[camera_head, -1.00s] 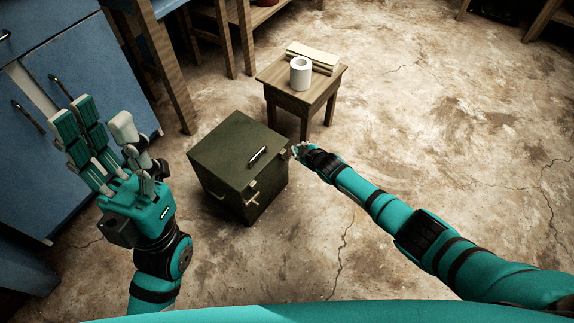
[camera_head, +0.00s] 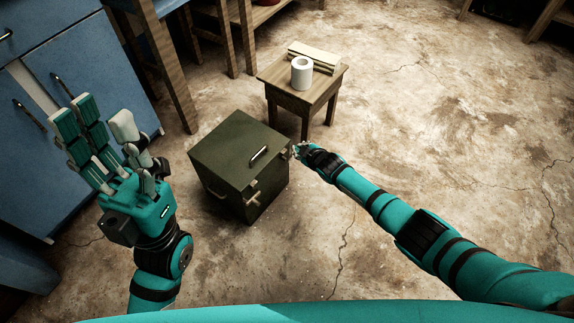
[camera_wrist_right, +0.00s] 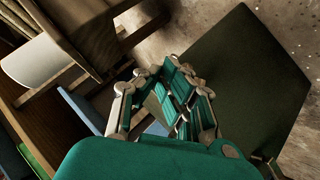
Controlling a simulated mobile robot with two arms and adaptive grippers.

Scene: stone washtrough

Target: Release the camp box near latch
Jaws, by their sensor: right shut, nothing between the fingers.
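The dark green camp box (camera_head: 226,150) stands on the floor in the middle of the head view, a dark handle with a pale edge (camera_head: 258,153) on its lid. Pale latch hardware (camera_head: 252,198) shows on its front right face; its exact state is too small to tell. My right gripper (camera_head: 299,150) is shut and empty beside the box's right upper corner, away from that hardware; contact cannot be told. In the right wrist view the right gripper (camera_wrist_right: 165,82) is next to the green lid (camera_wrist_right: 245,80). My left gripper (camera_head: 108,112) is open and empty, left of the box.
A small wooden stool (camera_head: 277,75) behind the box carries a white roll (camera_head: 301,73) and a pale folded stack (camera_head: 313,57). Blue cabinets (camera_head: 95,60) and a wooden table leg (camera_head: 168,72) stand at the left. The cracked floor (camera_head: 450,140) on the right is clear.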

